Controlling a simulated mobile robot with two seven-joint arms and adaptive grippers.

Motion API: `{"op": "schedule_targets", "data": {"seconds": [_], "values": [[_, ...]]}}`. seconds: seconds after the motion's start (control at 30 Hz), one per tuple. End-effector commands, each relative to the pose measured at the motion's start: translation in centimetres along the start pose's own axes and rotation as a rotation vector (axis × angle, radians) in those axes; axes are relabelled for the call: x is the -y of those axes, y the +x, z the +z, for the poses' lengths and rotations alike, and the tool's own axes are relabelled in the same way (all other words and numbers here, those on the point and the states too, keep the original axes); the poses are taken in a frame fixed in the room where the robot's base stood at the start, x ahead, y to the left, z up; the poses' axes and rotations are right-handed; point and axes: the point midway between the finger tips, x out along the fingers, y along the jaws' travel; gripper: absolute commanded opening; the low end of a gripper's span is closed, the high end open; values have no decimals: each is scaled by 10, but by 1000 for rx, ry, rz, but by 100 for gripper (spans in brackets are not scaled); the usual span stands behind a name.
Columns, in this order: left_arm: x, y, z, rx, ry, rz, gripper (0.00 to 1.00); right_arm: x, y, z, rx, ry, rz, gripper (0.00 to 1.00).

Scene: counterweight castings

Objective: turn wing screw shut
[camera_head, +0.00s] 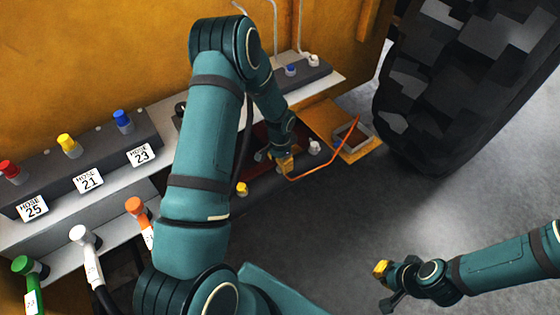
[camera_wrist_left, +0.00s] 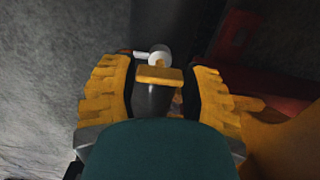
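In the left wrist view, the yellow fingers of my left gripper (camera_wrist_left: 159,92) stand apart. Between them show a yellow crossbar (camera_wrist_left: 160,75), a dark round body (camera_wrist_left: 152,99) and a white round cap (camera_wrist_left: 159,55). The crossbar may be the wing screw; I cannot tell for sure. In the head view, my left gripper (camera_head: 285,163) points down at the dark lower shelf, beside a white knob (camera_head: 314,147) and a bent orange rod (camera_head: 325,172). The gripper hides what lies under it. My right gripper (camera_head: 383,272) hangs over bare floor, its fingers too small to read.
The upper shelf carries red (camera_head: 8,169), yellow (camera_head: 68,144) and blue (camera_head: 122,119) caps above hose labels. Green (camera_head: 24,265), white (camera_head: 80,235) and orange (camera_head: 137,207) hose ends are below. A big tyre (camera_head: 450,90) stands right. The floor (camera_head: 350,225) is clear.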

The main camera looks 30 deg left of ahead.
Motion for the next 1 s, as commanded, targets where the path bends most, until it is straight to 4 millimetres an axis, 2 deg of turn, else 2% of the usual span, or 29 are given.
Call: {"op": "schedule_targets", "data": {"seconds": [0.03,0.07,0.47,0.57,1.0], "values": [[0,0,0,1,0,0,70,0,0,0,0,0,0,0],[0,0,0,1,0,0,78,0,0,0,0,0,0,0],[0,-6,0,-2,-1,-1,78,0,0,0,0,0,0,0],[1,-18,-1,-3,-1,-2,78,0,0,0,0,0,0,0],[0,-101,-1,-3,0,-1,78,0,0,0,0,0,0,0]]}}
